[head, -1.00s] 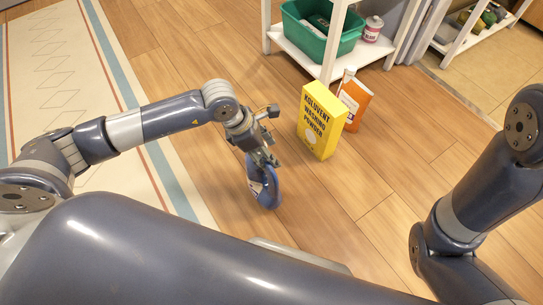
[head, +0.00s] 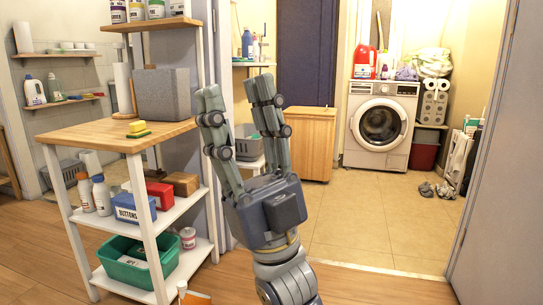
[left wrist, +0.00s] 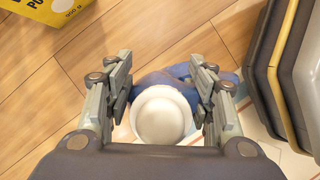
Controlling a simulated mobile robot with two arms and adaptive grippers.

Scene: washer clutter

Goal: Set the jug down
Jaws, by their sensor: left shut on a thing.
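The jug shows in the left wrist view as a white round cap (left wrist: 163,115) with a blue body (left wrist: 184,73) around it, seen from above. My left gripper (left wrist: 165,85) is shut on the jug, with a finger on each side of it. The jug's base is hidden, so I cannot tell whether it touches the floor. Neither the jug nor my left gripper is in the head view. My right gripper (head: 236,88) is raised in the middle of the head view, fingers up, spread and empty.
A shelf unit (head: 135,140) with bottles, boxes and a green bin (head: 128,268) stands at the left. A washing machine (head: 381,125) and a wooden cabinet (head: 300,145) stand at the back. The tiled floor (head: 375,230) is mostly clear. A yellow box (left wrist: 45,25) is near the left gripper.

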